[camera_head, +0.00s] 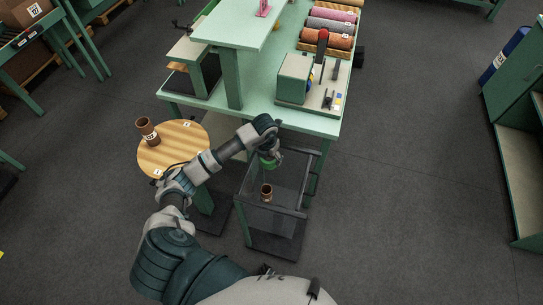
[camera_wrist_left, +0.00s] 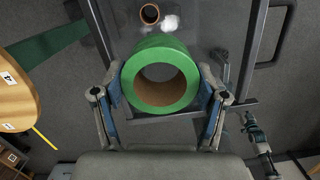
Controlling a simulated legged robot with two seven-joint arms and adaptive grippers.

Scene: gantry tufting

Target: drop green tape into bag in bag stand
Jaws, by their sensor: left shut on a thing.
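The green tape (camera_wrist_left: 160,96) is a thick roll with a brown core. My left gripper (camera_wrist_left: 160,98) is shut on it, with one finger on each side, in the left wrist view. In the head view the left gripper (camera_head: 268,158) holds the green tape (camera_head: 268,164) above the bag stand (camera_head: 240,205), a dark frame with a clear bag (camera_head: 285,184) in it. A brown roll (camera_head: 266,191) lies low inside the bag, below the gripper. It also shows in the wrist view (camera_wrist_left: 150,14), beside a white patch. My right gripper is not in view.
A round wooden stool top (camera_head: 165,158) with a brown cup-like roll (camera_head: 147,131) stands left of the stand. A green workbench (camera_head: 285,118) with a machine (camera_head: 294,80) and several coloured rolls lies behind.

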